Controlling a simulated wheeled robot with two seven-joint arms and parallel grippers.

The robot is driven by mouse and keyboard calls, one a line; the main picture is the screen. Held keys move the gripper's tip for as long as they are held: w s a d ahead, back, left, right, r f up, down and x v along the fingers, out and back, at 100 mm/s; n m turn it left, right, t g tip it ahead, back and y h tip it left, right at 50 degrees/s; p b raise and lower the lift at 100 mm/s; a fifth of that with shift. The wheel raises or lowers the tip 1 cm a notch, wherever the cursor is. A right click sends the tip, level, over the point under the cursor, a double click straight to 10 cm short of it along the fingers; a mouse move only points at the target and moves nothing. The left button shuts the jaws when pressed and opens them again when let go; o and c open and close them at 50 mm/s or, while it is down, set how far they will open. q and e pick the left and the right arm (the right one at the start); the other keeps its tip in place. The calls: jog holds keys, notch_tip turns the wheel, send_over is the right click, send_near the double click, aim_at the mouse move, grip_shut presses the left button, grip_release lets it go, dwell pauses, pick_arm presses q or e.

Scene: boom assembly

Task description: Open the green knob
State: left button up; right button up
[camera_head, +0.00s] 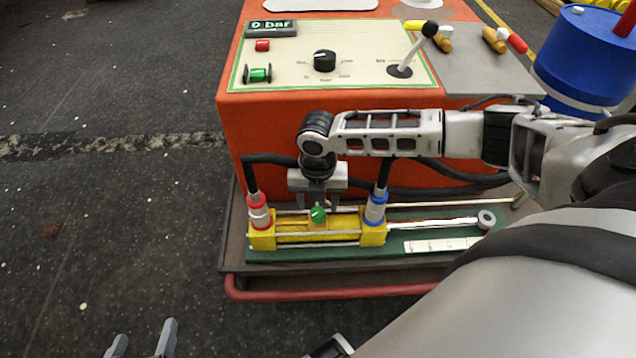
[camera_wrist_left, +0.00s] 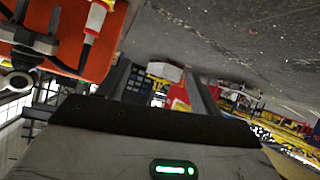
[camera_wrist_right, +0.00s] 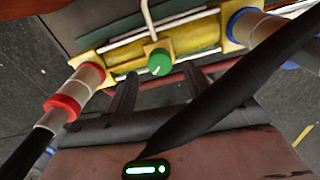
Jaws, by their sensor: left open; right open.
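The green knob (camera_head: 317,214) sits on a small yellow block in the middle of the yellow cylinder (camera_head: 290,236). In the right wrist view the knob (camera_wrist_right: 159,62) shows a white mark on its face. My right gripper (camera_head: 318,204) points down just above and behind the knob, with its fingers apart. In the right wrist view its fingers (camera_wrist_right: 158,92) are open near the knob, and nothing is between them that I can see. A dark hose crosses in front of one finger. My left gripper (camera_head: 143,340) is open and empty, low over the floor at the lower left.
A red-collared hose fitting (camera_head: 258,209) and a blue-collared one (camera_head: 375,208) stand at the cylinder's ends, flanking my right gripper. Black hoses run behind to the orange cabinet (camera_head: 228,130). A control panel with "0 bar" display (camera_head: 271,28), black dial (camera_head: 324,61) and lever (camera_head: 415,50) lies on top.

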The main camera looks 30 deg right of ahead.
aim_at(318, 212)
pick_arm(q)
jog(key=shift+t, duration=0.3)
jog(key=r+p, duration=0.1)
jog(key=r, duration=0.1)
jog(key=a+r+p, duration=0.1)
jog(key=r, duration=0.1)
jog(key=shift+s+p, duration=0.3)
pick_arm(e)
notch_tip(318, 212, up, 13)
jog(key=shift+f, duration=0.15)
pick_arm(q)
jog(key=shift+w, duration=0.1)
